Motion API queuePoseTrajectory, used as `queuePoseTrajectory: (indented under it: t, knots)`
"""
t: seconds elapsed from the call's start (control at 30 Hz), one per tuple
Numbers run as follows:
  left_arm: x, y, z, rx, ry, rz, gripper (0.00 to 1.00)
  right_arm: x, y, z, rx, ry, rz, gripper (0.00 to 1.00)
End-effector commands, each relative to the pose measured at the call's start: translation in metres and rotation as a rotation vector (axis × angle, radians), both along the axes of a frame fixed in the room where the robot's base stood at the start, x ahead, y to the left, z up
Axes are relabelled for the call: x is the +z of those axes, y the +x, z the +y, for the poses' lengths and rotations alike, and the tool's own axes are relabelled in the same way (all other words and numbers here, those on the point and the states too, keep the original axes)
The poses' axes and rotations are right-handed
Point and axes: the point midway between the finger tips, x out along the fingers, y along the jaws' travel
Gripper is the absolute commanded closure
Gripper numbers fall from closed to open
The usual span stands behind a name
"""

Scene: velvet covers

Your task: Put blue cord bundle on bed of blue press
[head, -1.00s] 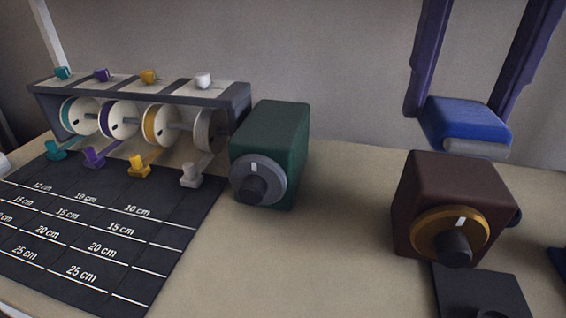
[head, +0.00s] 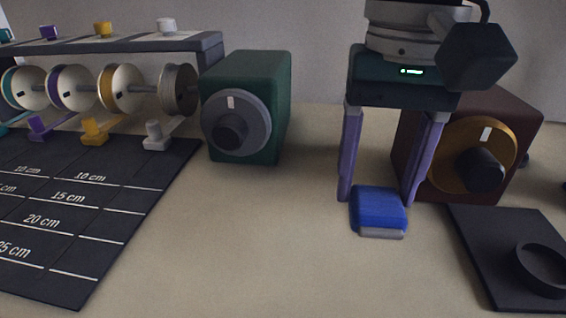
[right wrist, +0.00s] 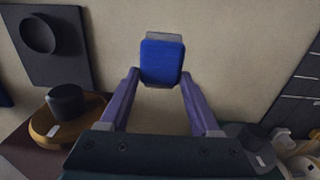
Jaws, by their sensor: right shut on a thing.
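My right gripper (head: 380,200) reaches down in front of the brown box and is shut on a blue, rounded block with a pale grey edge. I take this block to be the blue cord bundle (head: 379,208). In the right wrist view the bundle (right wrist: 162,62) sits between the purple fingertips (right wrist: 160,75). It appears held above the bare tabletop, though the gap is hard to judge. I cannot make out a blue press or its bed. My left gripper is not in view.
A green box with a grey dial (head: 262,80) stands left of my gripper. A brown box with an amber dial (head: 415,130) stands close behind on the right, with a black plate (head: 490,270) before it. A spool rack (head: 210,45) and black measuring mat (head: 120,255) lie left. The front middle is clear.

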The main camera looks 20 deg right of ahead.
Motion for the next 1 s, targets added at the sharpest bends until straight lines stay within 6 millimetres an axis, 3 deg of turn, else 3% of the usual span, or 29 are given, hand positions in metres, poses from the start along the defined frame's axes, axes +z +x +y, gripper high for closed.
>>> queuePoseTrajectory:
  t: [0.03, 0.27, 0.5, 0.87, 0.9, 1.0]
  knots:
    - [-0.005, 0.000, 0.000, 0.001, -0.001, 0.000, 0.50, -0.011, 0.000, 0.000, 0.000, 0.000, 0.001, 0.89]
    - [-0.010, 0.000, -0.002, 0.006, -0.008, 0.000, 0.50, -0.028, 0.000, 0.000, 0.000, 0.000, 0.000, 0.89]
    - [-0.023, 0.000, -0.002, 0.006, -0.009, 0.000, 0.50, -0.064, 0.000, 0.000, 0.000, 0.000, 0.000, 0.89]
    - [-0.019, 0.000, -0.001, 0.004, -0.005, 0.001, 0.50, -0.066, 0.000, 0.000, 0.000, 0.000, 0.000, 0.89]
    - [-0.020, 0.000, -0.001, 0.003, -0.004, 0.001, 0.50, -0.066, 0.000, 0.000, 0.001, -0.001, -0.001, 0.33]
    - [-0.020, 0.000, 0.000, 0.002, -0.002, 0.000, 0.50, -0.066, 0.000, 0.000, 0.001, 0.000, -0.001, 0.22]
